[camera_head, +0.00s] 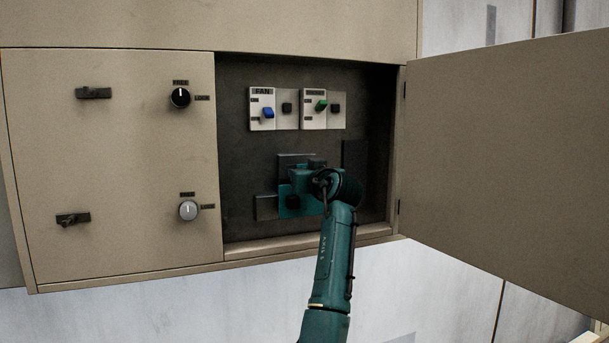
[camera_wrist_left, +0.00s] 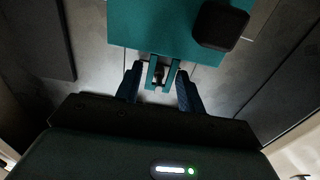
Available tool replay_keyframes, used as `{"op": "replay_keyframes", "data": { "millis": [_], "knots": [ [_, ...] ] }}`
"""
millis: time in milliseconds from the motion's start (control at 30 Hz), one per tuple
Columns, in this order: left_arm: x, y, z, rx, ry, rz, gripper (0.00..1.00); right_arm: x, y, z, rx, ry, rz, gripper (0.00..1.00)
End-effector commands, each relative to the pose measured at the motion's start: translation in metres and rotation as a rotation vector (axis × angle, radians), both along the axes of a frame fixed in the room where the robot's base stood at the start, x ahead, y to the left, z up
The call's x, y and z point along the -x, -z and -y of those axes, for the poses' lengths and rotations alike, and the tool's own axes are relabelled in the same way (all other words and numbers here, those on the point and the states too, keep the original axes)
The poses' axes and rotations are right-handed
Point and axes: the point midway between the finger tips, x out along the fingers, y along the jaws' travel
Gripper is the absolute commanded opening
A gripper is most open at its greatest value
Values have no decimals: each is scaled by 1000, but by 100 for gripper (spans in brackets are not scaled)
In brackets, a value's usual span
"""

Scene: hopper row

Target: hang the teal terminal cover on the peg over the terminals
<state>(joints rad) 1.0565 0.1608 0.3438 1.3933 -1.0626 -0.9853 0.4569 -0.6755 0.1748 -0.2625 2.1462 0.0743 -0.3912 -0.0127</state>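The teal terminal cover (camera_head: 286,209) is low in the open cabinet bay, in front of the dark back panel, with a dark square block (camera_wrist_left: 220,26) on its face. In the left wrist view the cover (camera_wrist_left: 155,25) has a narrow slotted tab (camera_wrist_left: 150,76). A small peg-like piece (camera_wrist_left: 159,74) shows in the slot; I cannot tell how far it goes through. My left gripper (camera_wrist_left: 159,80) has its fingers on either side of the tab, apparently with thin gaps. In the head view my left gripper (camera_head: 308,176) partly hides the cover. The terminals are not clearly visible. My right gripper is not in view.
Above the cover are a FAN switch (camera_head: 268,112) with a blue lever and another switch (camera_head: 320,105) with a green lever. The cabinet door (camera_head: 510,150) stands open at the right. A closed panel (camera_head: 120,170) with knobs and latches is at the left.

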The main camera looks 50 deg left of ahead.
Motion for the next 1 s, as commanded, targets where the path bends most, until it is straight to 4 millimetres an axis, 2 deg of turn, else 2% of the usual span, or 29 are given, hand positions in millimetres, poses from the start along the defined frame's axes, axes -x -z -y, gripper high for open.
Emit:
{"op": "replay_keyframes", "data": {
  "millis": [33, 167, 500, 767, 1000],
  "knots": [
    [0, 0, 0, 0, 0, 0, 43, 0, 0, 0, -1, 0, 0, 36],
    [0, 0, 0, 0, 0, 0, 54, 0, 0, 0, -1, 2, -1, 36],
    [0, 0, 1, 0, 0, 0, 54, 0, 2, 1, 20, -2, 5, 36],
    [20, 3, 48, 2, 4, 4, 54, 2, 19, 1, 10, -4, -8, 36],
    [41, 2, 95, 1, 4, 3, 54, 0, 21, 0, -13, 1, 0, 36]
  ]
}}
